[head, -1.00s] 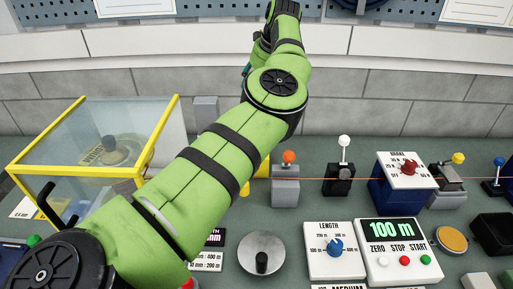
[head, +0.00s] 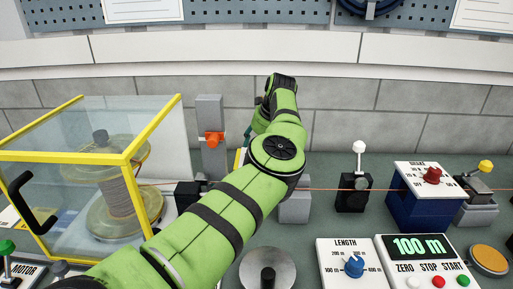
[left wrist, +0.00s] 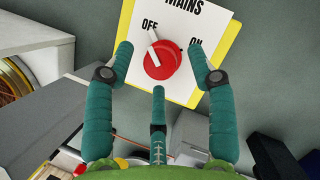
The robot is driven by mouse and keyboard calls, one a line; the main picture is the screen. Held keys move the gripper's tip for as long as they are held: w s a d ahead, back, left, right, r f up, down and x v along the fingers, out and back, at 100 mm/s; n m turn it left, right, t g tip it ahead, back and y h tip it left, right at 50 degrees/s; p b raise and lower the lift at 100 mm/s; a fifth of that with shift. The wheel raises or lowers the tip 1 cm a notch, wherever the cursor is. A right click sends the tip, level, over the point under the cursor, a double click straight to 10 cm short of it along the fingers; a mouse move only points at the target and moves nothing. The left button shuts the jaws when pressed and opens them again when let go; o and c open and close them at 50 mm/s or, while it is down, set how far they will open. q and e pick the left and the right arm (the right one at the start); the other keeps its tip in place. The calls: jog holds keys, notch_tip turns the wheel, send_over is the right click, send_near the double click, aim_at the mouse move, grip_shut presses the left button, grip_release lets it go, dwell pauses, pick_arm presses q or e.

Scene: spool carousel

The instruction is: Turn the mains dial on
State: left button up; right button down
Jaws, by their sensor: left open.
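The mains dial (left wrist: 165,60) is a round red knob with a white pointer, on a white plate (left wrist: 178,18) with a yellow border, marked MAINS, OFF and ON. The pointer is tilted up-left, toward OFF. My left gripper (left wrist: 160,50) is open. In the left wrist view its teal fingers are spread, one on each side of the knob and one below it. I cannot tell whether they touch it. In the head view my green left arm hides the dial and most of the gripper. My right gripper is in neither view.
A yellow-framed clear box (head: 62,157) holding a spool stands at the left. An orange-handled grey post (head: 210,165) is beside my arm. A LENGTH panel (head: 338,275), a 100 m display (head: 418,247) and several levers are at the right, with an orange filament running across.

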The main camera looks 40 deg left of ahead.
pick_arm(q)
jog(key=shift+a+f, duration=0.3)
jog(key=shift+f, duration=0.35)
jog(key=shift+s+d+r, duration=0.1)
jog(key=c, duration=1.1)
